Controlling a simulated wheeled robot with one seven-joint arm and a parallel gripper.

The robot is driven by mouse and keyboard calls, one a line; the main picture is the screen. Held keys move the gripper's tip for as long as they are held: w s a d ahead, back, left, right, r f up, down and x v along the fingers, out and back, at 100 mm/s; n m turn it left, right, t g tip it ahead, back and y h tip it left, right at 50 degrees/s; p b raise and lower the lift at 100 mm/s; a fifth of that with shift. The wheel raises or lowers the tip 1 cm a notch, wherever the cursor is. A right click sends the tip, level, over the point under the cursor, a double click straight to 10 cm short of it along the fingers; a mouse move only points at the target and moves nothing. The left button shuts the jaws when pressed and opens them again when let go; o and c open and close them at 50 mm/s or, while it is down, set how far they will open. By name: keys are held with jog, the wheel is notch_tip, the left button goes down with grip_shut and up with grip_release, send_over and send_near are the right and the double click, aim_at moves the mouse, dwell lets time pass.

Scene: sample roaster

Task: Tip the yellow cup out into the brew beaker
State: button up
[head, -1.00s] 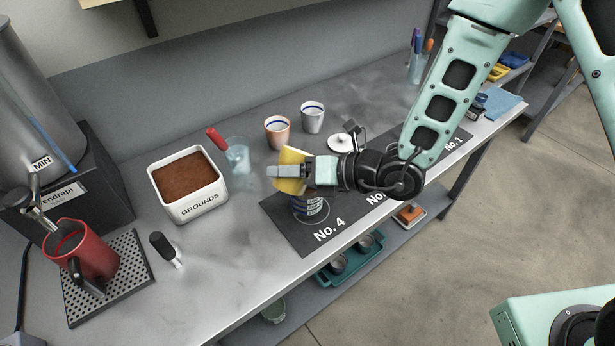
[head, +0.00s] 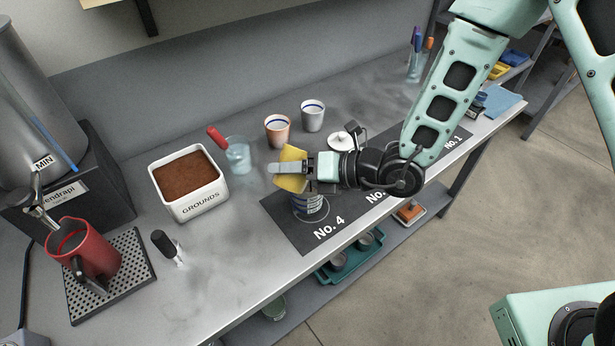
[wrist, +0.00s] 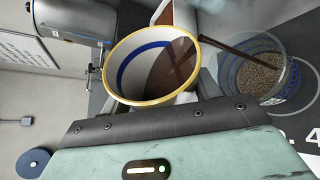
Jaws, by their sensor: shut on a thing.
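My gripper (head: 290,169) is shut on the yellow cup (head: 292,181) and holds it tilted above the counter. In the wrist view the cup (wrist: 125,68) shows a yellow rim, a blue band inside and dark brown liquid reaching the lip. A thin brown stream (wrist: 235,49) runs from the lip towards the glass beaker (wrist: 262,92). The beaker (head: 311,209) stands on the mat by "No. 4", under the cup, partly hidden by it in the head view. Speckled brown contents show inside the beaker in the wrist view.
A white GROUNDS box (head: 198,206), a glass with a red-handled tool (head: 238,158), a copper cup (head: 277,132) and a grey cup (head: 313,117) stand nearby. A red pitcher (head: 92,250) is on a perforated tray.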

jog(key=shift+f+m, duration=0.15)
jog(key=shift+m, duration=0.15)
dwell(1.6)
jog(key=shift+w+r+m+g+y+p, duration=0.1)
jog(key=shift+r+m+g+y+p, duration=0.35)
jog(key=shift+m, duration=0.25)
dwell(2.1)
jog(key=shift+w+d+f+m+y+b, duration=0.15)
jog(key=shift+f+m+y+b, duration=0.15)
jog(key=shift+f+m+y, duration=0.25)
dwell(2.1)
jog(key=shift+r+m, duration=0.25)
jog(key=shift+r, duration=0.05)
dwell(0.3)
